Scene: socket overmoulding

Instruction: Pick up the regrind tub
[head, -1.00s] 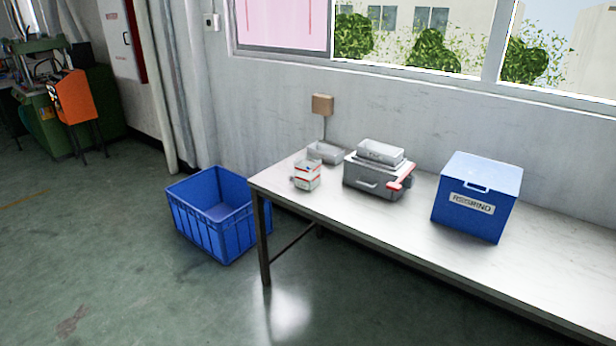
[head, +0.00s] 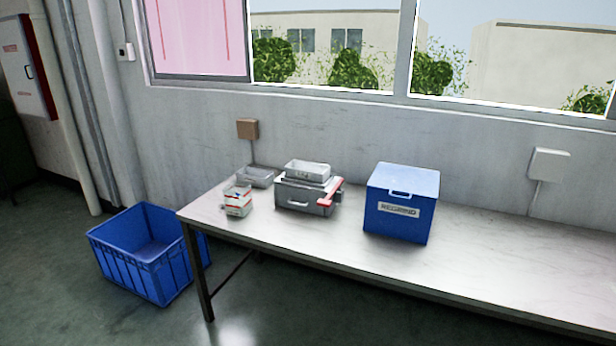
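The regrind tub (head: 398,222) is a blue box with a lid, a handle on its top front edge and a white label reading REGRIND. It stands upright on the long grey table (head: 480,285), right of the middle in the head view. Nothing is touching it from above, and its front and top show clearly. Neither of my grippers is in view.
Left of the tub on the table are a grey device (head: 306,196) with a red handle and a tray on top, a small white-and-red carton (head: 238,202) and a grey tray (head: 256,177). An open blue crate (head: 150,262) stands on the floor at left. The table right of the tub is clear.

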